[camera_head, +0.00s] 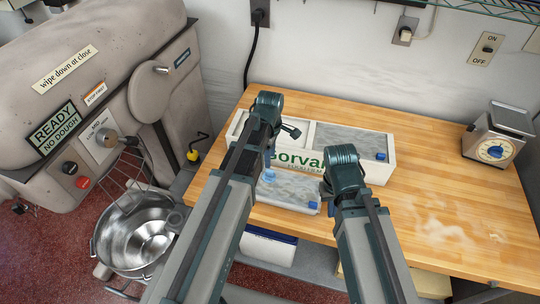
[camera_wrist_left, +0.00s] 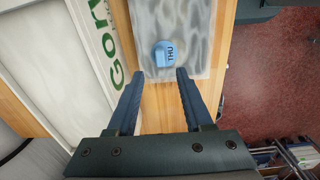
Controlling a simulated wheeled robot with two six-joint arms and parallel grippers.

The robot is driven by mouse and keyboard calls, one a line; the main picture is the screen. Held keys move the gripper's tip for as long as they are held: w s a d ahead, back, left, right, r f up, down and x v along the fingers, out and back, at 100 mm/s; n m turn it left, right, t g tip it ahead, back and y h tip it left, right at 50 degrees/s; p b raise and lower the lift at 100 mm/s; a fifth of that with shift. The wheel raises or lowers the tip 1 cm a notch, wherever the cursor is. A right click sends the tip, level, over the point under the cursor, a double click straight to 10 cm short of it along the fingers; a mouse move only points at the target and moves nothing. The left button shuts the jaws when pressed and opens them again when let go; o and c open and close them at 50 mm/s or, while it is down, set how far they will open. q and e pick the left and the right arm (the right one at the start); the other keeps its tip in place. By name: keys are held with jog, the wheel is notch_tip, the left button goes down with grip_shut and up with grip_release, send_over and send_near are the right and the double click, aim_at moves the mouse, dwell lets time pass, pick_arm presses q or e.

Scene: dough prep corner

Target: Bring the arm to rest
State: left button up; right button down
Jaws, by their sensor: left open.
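My left arm reaches over the wooden table in the head view, and its open, empty gripper (camera_wrist_left: 160,74) shows in the left wrist view. A blue cap marked THU (camera_wrist_left: 165,54) lies just beyond and between the fingertips. It sits on a clear, greyish pack (camera_wrist_left: 190,22), which also shows in the head view (camera_head: 288,193) in front of the white box. My right arm's end (camera_head: 342,168) is beside the box, and its fingers are hidden.
A white box (camera_head: 378,173) with green lettering has two compartments; the right one holds a greyish pack (camera_head: 345,140). A scale (camera_head: 498,135) stands at the right. A mixer (camera_head: 90,90) with a steel bowl (camera_head: 140,240) stands left. The table's right part (camera_head: 440,195) is mostly clear, with flour smears.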

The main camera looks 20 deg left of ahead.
dwell(0.3)
pick_arm(q)
jog(key=s+d+f+m+b, duration=0.1)
jog(key=s+d+m, duration=0.1)
jog(key=m, duration=0.1)
jog(key=s+d+f+m+b, duration=0.1)
jog(key=s+d+m, duration=0.1)
jog(key=s+m, duration=0.1)
jog(key=s+d+f+m+b, duration=0.1)
jog(key=s+d+m, duration=0.1)
jog(key=s+m, duration=0.1)
jog(key=shift+d+f+m+y+b, duration=0.2)
jog(key=shift+f+m+y+b, duration=0.1)
jog(key=shift+m, duration=0.4)
jog(key=s+d+f+m+b, duration=0.2)
jog(key=s+d+m, duration=0.2)
jog(key=s+m, duration=0.3)
jog(key=m, duration=0.4)
jog(key=shift+f+y, duration=0.2)
jog(key=shift+y, duration=0.1)
